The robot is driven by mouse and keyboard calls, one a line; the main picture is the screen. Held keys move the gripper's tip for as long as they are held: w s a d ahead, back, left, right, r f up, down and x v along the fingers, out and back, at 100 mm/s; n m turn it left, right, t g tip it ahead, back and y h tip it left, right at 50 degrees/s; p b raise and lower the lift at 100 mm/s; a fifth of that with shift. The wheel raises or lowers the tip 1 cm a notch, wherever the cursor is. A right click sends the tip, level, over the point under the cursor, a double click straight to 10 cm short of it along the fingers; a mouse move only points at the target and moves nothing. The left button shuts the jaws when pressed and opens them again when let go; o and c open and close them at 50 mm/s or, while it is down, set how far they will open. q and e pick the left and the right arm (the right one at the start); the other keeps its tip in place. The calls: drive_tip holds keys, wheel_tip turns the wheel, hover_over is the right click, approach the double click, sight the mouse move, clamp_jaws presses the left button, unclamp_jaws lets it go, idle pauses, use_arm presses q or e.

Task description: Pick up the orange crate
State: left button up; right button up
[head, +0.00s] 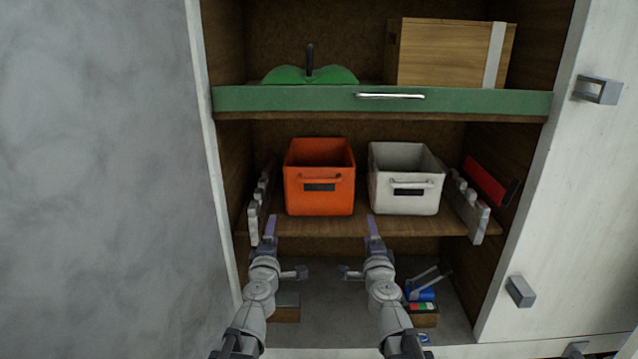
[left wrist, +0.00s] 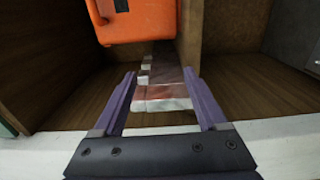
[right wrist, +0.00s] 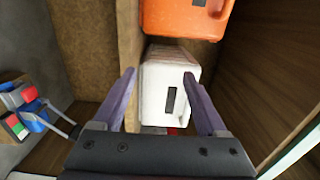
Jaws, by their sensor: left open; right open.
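The orange crate (head: 319,180) stands upright on the middle shelf, left of the white crate, with a handle and a dark label on its front. In the left wrist view part of the orange crate (left wrist: 137,22) shows at the top, and in the right wrist view the orange crate (right wrist: 186,18) shows at the top edge. My left gripper (head: 269,226) is open and empty, in front of and below the crate's left side. My right gripper (head: 373,226) is open and empty, in front of the gap between the two crates. Neither touches the orange crate.
The white crate (head: 406,181) stands close on the right. Notched grey racks (head: 261,203) and (head: 470,205) flank the crates. A green drawer front (head: 300,99) runs above. The shelf's front strip (head: 330,226) is bare. Blue tools (head: 421,292) lie lower right.

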use_arm(q)
drive_tip(key=w, duration=1.4)
drive_tip(key=shift+w, duration=0.1)
use_arm(e)
drive_tip(key=w, duration=1.4)
drive_tip(key=shift+w, duration=0.1)
use_arm(q)
drive_tip(key=shift+d, duration=0.2)
use_arm(e)
drive_tip(key=shift+a, duration=0.65)
use_arm(q)
drive_tip(key=shift+s, duration=0.25)
use_arm(e)
drive_tip(key=shift+s+a, duration=0.1)
drive_tip(key=shift+s, duration=0.15)
use_arm(q)
drive_tip(key=shift+d, duration=0.1)
